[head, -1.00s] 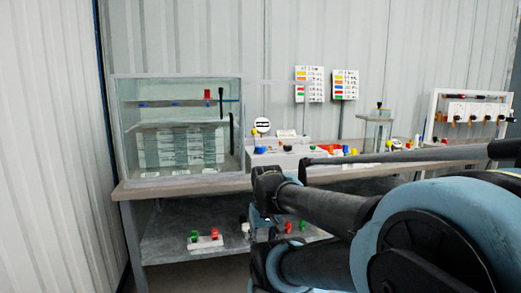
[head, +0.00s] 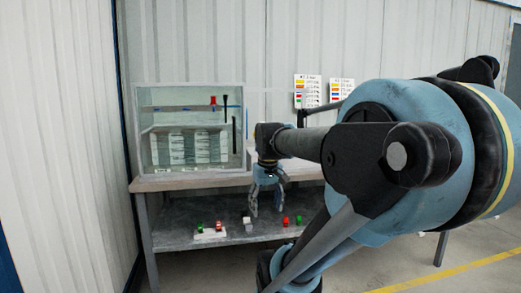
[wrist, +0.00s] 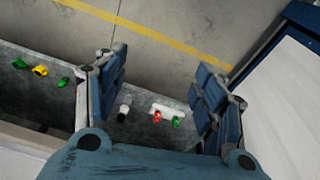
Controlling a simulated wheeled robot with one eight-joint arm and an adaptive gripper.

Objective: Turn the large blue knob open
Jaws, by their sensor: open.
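My gripper (head: 266,211) hangs fingers-down in front of the bench, at about the height of the lower shelf in the head view. In the wrist view its two blue fingers (wrist: 161,65) are wide apart with nothing between them. I cannot make out the large blue knob in either current view. My arm covers the part of the benchtop where the control panel stood in the earlier head view.
A clear tank (head: 190,88) stands on the left of the bench (head: 185,184). The lower shelf (head: 175,241) holds a white base with green and red fittings (head: 210,232) and other small coloured fittings (head: 287,220). Colour charts (head: 307,91) hang on the wall. Floor at right is open.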

